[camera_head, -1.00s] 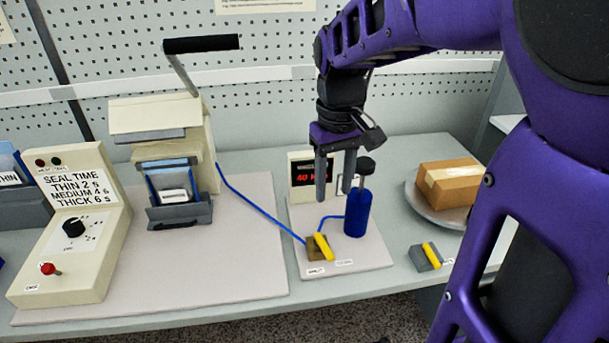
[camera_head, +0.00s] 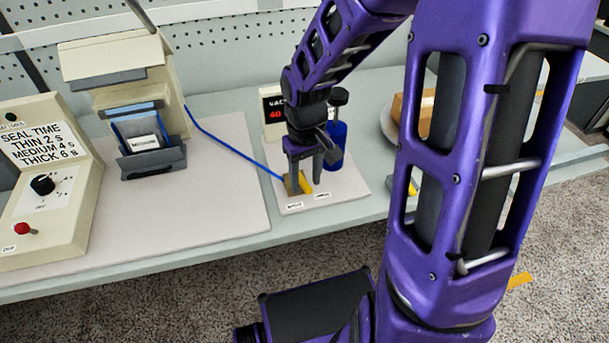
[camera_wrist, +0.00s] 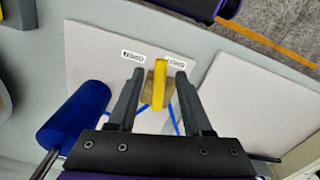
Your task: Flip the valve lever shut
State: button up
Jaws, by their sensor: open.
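The valve has a yellow lever (camera_head: 305,183) on a brass-coloured body, with a blue hose running to it, on a pale board (camera_head: 345,187). In the wrist view the yellow lever (camera_wrist: 159,83) stands between my two fingers, lying along the picture's vertical, with the brass body (camera_wrist: 146,90) under it. My gripper (camera_head: 303,182) is open and down over the valve; in the wrist view its fingers (camera_wrist: 157,82) are on either side of the lever with gaps. Two small printed labels (camera_wrist: 132,56) sit on the board beside the lever. Whether a finger touches the lever cannot be told.
A blue pump cylinder (camera_head: 336,145) stands close behind my gripper; it also shows in the wrist view (camera_wrist: 75,115). A gauge with a red display (camera_head: 273,112) is behind. The sealer (camera_head: 115,60) and timer box (camera_head: 40,190) stand left. A cardboard box (camera_head: 400,105) is partly hidden right.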

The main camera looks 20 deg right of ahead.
grip_shut()
dwell(0.3)
dwell(1.2)
